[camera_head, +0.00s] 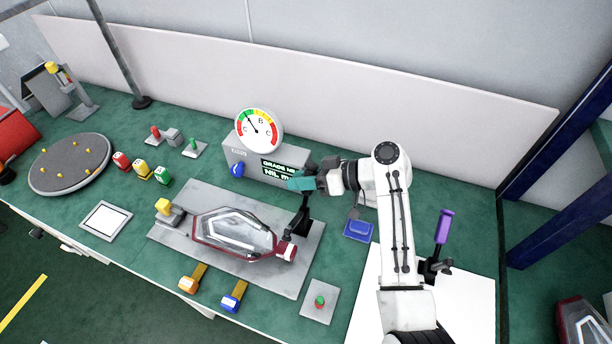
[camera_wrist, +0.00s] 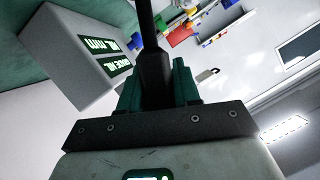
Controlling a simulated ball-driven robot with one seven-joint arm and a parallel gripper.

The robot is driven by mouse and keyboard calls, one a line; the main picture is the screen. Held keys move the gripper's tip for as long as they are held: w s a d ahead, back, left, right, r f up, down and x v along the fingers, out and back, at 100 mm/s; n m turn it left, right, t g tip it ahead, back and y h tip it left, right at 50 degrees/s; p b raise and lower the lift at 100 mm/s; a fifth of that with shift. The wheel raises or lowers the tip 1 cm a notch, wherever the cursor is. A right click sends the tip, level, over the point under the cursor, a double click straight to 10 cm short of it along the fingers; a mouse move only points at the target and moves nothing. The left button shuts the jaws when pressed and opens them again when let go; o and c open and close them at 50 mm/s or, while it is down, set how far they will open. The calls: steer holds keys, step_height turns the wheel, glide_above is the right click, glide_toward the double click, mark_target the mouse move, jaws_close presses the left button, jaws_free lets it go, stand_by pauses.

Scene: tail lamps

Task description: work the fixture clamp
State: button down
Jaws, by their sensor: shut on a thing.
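The tail lamp (camera_head: 235,232), with a dark red rim and clear lens, lies on the grey fixture plate (camera_head: 262,279). The fixture clamp (camera_head: 301,217) stands at the plate's right side, its dark lever raised roughly upright. A red and white part (camera_head: 287,251) sits at the lamp's right end by the clamp's foot. My gripper (camera_head: 303,184) is at the lever's top, its teal fingers shut on it. In the wrist view the dark clamp lever (camera_wrist: 153,75) runs between the teal fingers of my gripper (camera_wrist: 157,85). The fingers partly hide the lever.
A grey tester box (camera_head: 240,154) with a dial gauge (camera_head: 259,130) stands close behind my gripper. A green-red button plate (camera_head: 319,301) is in front. A round turntable (camera_head: 70,163) stands far left.

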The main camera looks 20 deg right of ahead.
steer(key=shift+s+a+r+n+t+h+b, duration=0.15)
steer(key=shift+s+a+n+t+h+b, duration=0.15)
steer(key=shift+s+n+b, duration=0.25)
steer(key=shift+s+a+r+n+t+h+b, duration=0.1)
steer(key=shift+s+a+n+t+h+b, duration=0.25)
steer(key=shift+n, duration=0.3)
steer(key=c, duration=1.2)
jaws_free()
steer(key=shift+o, duration=0.2)
steer(key=shift+d, duration=0.1)
steer(key=b+v, duration=0.1)
steer(key=v, duration=0.9)
steer(key=shift+s+d+r, duration=0.2)
steer(key=shift+d, duration=0.1)
